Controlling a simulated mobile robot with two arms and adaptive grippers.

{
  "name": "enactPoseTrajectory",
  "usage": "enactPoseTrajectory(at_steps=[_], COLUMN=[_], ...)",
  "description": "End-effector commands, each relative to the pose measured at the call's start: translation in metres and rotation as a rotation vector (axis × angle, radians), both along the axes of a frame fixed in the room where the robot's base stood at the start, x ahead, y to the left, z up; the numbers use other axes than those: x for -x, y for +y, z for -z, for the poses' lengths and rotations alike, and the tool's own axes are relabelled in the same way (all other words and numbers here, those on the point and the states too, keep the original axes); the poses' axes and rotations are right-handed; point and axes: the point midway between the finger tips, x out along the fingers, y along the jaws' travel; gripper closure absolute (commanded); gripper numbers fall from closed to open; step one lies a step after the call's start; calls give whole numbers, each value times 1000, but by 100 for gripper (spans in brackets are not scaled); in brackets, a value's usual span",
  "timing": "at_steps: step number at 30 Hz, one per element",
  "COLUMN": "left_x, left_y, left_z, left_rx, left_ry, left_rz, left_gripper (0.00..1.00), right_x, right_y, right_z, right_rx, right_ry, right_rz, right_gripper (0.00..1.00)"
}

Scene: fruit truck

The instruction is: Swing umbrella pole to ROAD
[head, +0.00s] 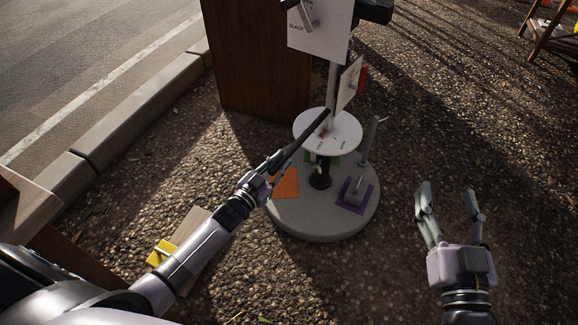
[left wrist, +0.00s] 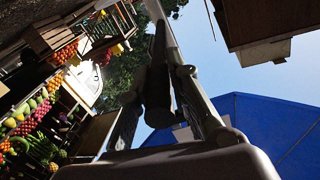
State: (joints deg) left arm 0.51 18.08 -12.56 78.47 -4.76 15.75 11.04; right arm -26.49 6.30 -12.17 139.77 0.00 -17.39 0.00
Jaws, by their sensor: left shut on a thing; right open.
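The pale umbrella pole (head: 332,82) rises from a white labelled disc (head: 343,131) over a round grey base (head: 318,227). A dark bar (head: 306,138) slants from the pole down to the left. My left gripper (head: 272,166) is shut on the bar's lower end, left of the disc. In the left wrist view the dark bar (left wrist: 157,88) lies between my fingers. My right gripper (head: 448,192) is open and empty, right of the base and apart from it. The disc's lettering is too small to read fully, and the pole's top is out of the head view.
The base carries orange (head: 286,183) and purple (head: 351,204) patches and an upright grey peg (head: 370,140). White signs (head: 320,32) hang on the pole. A brown wooden box (head: 262,65) stands behind left. The road (head: 75,45) lies beyond the kerb. Gravel around my right gripper is clear.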

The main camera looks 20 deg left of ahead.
Motion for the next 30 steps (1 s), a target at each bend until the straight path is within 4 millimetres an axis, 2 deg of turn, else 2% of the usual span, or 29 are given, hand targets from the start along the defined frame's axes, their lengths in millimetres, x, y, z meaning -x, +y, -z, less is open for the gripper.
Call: enactPoseTrajectory(at_steps=[6,16,17,25,30], left_x=[-5,-5,-5,-5,-5], left_y=[16,18,18,17,17], left_z=[-4,-4,-4,-4,-4], left_rx=[-1,2,1,1,0], left_ry=[-3,-1,-2,-2,-3], left_rz=[41,42,42,42,43], left_gripper=[100,100,81,63,62], right_x=[0,0,0,0,0], right_y=[1,1,1,1,1], right_z=[-5,-6,-6,-6,-6], right_rx=[-7,-9,-9,-10,-9], right_ry=[-27,-32,-32,-32,-31], right_rz=[-2,-2,-2,-2,-2], right_gripper=[42,42,42,42,42])
